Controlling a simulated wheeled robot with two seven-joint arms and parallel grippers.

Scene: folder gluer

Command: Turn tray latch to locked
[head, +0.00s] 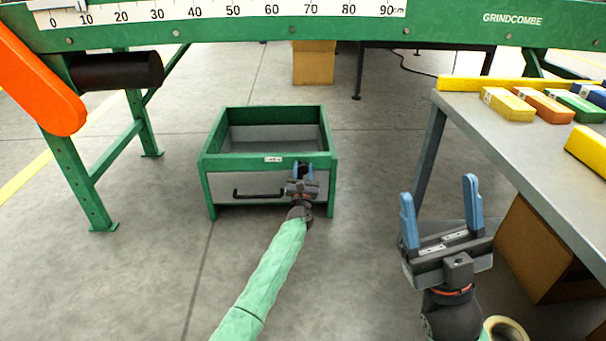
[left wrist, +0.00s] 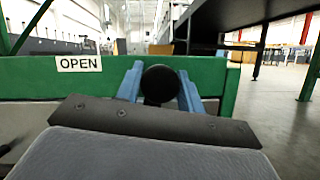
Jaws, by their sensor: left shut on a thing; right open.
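The green tray unit (head: 212,162) stands on the floor under the green machine beam. Its grey front has a black bar handle (head: 258,194) at the left. In the left wrist view, a white label (left wrist: 79,64) on the green rail reads OPEN. My left gripper (head: 303,172) is at the right part of the tray front. Its blue fingers in the left wrist view (left wrist: 160,82) are shut on a round black knob (left wrist: 160,83), the tray latch. The knob's turn angle cannot be told. My right gripper (head: 441,205) is open and empty, beside the grey table.
A grey table (head: 520,150) at the right carries yellow, orange, green and blue blocks (head: 543,106). A cardboard box (head: 545,250) stands under it. The green machine beam (head: 440,22) with a ruler spans the top. Floor left of the tray is clear.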

